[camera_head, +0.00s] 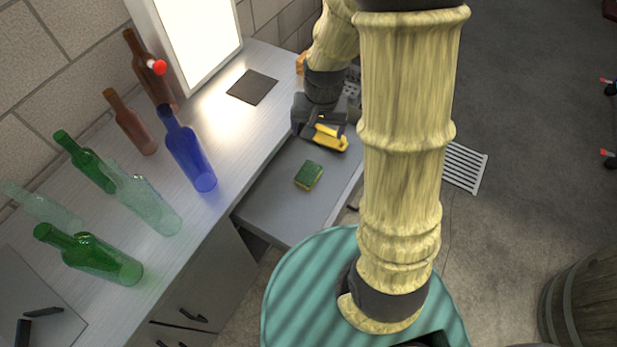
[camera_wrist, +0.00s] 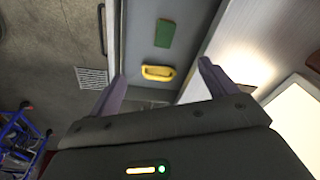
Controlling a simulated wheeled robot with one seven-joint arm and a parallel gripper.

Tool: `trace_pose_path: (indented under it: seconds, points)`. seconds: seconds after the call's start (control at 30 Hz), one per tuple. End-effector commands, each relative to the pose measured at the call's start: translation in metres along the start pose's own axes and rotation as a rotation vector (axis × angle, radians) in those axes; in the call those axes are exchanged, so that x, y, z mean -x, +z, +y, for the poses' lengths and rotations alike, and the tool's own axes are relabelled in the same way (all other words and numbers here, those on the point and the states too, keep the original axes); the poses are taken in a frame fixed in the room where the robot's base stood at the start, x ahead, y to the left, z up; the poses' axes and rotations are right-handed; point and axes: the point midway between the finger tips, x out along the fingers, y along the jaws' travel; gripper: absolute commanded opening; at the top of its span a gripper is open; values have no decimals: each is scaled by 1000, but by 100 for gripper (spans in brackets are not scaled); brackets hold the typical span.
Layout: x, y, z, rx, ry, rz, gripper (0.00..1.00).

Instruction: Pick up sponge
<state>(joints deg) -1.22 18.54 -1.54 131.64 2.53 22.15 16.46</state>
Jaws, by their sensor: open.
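The sponge (camera_head: 309,175), green on top with a yellow lower layer, lies in the open grey drawer (camera_head: 270,208). In the wrist view the sponge (camera_wrist: 165,33) shows as a green rectangle beyond the fingertips. My gripper (camera_head: 320,130) is above the far part of the drawer, behind the sponge in the head view and apart from it. In the wrist view my gripper (camera_wrist: 162,71) is open, with its two fingers spread and nothing held. A yellow handled object (camera_head: 331,138) lies below the gripper; it also shows between the fingers in the wrist view (camera_wrist: 158,73).
Several green, clear, brown and blue bottles stand on the counter (camera_head: 225,130) left of the drawer, with a dark square plate (camera_head: 252,87) and a lit panel (camera_head: 195,35) behind. A floor grate (camera_head: 464,167) and a barrel (camera_head: 585,300) are at right.

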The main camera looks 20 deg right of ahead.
Motion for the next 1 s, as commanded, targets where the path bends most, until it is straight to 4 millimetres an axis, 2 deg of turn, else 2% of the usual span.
trace_pose_path:
  seconds: [0.03,0.3,0.4,0.53,0.87,1.0]
  points:
    - [-25,-10,-3,-49,7,-19,85]
    - [-128,-52,-18,-326,52,-88,85]
    - [-156,-60,-20,-400,68,-102,85]
    - [-172,-64,-22,-449,77,-110,85]
    - [-174,-65,-22,-455,79,-111,85]
    - [-183,-63,-21,-454,80,-113,85]
